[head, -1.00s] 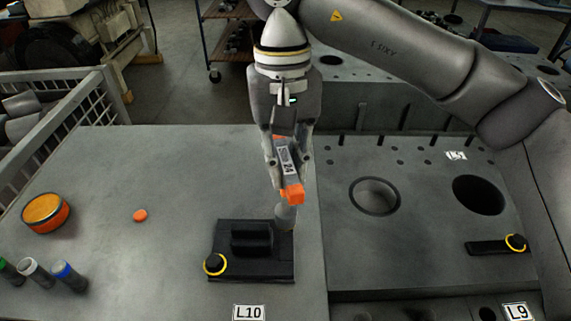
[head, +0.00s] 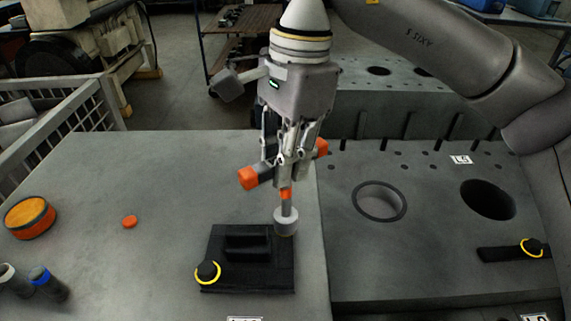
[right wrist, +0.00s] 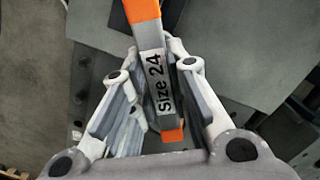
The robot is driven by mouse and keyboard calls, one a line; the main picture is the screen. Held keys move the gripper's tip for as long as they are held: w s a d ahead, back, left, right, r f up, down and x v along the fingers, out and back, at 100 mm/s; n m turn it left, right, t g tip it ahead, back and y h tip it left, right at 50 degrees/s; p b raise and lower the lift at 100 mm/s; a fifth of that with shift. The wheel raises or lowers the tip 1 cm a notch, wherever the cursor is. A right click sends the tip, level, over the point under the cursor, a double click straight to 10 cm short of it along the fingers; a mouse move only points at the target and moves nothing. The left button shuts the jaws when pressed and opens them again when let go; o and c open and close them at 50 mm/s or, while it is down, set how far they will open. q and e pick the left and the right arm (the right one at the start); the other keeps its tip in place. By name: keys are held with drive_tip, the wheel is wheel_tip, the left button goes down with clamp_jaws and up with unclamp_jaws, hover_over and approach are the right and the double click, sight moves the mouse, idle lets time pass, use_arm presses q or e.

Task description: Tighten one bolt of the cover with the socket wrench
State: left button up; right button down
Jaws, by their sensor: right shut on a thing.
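The black cover (head: 247,270) lies on the grey table near its front edge. One bolt (head: 208,271) with a yellow ring shows at its near left corner. My right gripper (head: 286,172) is shut on the socket wrench, which has orange ends (head: 250,179) and a "Size 24" label in the right wrist view (right wrist: 155,75). The wrench's grey socket (head: 286,221) points down over the cover's far right corner. It hides any bolt there, and I cannot tell whether it touches. My left gripper is not in view.
An orange round tin (head: 30,217) and a small orange disc (head: 130,221) lie at the left. Dark cylinders (head: 48,284) stand at the front left. The grey block with round bores (head: 380,201) adjoins the table. A metal-sided bin (head: 62,135) stands at the far left.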

drive_tip(key=m+b, duration=0.2)
drive_tip(key=m, duration=0.3)
drive_tip(key=shift+f+m+t, duration=0.15)
drive_tip(key=shift+m+t, duration=0.25)
drive_tip(key=m+b, duration=0.1)
drive_tip(key=m, duration=0.2)
drive_tip(key=shift+d, duration=0.1)
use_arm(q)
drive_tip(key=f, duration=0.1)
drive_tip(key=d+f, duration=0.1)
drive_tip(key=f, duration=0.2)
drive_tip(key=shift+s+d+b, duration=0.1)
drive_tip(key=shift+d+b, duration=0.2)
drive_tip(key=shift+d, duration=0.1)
use_arm(e)
drive_tip(key=shift+m, duration=0.7)
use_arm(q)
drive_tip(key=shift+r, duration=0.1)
